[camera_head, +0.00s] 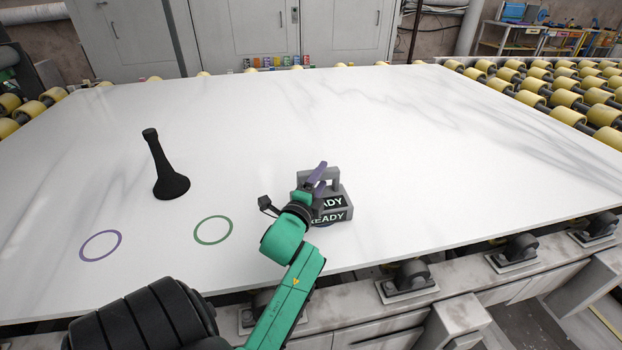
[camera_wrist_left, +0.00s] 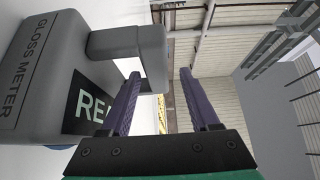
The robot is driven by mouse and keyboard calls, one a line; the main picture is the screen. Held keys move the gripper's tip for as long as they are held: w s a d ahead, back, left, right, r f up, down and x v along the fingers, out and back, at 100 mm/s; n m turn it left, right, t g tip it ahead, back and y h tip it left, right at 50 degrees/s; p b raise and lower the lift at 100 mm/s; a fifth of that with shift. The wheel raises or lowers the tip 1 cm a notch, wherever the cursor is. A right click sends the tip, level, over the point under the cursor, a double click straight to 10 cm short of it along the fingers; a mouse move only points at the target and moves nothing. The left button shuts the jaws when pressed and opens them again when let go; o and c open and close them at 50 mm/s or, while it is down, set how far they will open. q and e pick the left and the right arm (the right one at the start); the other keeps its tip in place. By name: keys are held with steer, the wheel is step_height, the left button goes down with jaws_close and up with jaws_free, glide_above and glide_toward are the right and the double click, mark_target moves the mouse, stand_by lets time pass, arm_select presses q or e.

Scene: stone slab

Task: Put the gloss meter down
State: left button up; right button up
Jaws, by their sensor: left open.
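The grey gloss meter (camera_head: 338,202) stands upright on the white stone slab (camera_head: 420,150), near its front edge. Its dark displays read READY, partly covered by my arm. In the left wrist view the meter (camera_wrist_left: 35,75) fills the left side, with its handle (camera_wrist_left: 130,42) reaching toward my fingers. My left gripper (camera_head: 318,174) is at the meter's handle in the head view. In the left wrist view its two purple fingers (camera_wrist_left: 160,74) are apart; the handle's end shows behind and beside the left finger. Contact cannot be told. My right gripper is not in view.
A black horn-shaped object (camera_head: 163,165) stands on the slab to the left. A purple ring (camera_head: 101,245) and a green ring (camera_head: 213,229) are marked on the slab, both empty. A bit of blue marking shows under the meter. Slab is clear to the right; yellow rollers (camera_head: 570,115) lie beyond.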

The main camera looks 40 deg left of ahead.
arm_select(q)
steer(key=v, duration=0.8)
steer(key=shift+s+b, duration=0.15)
steer(key=shift+b, duration=0.3)
steer(key=shift+d, duration=0.15)
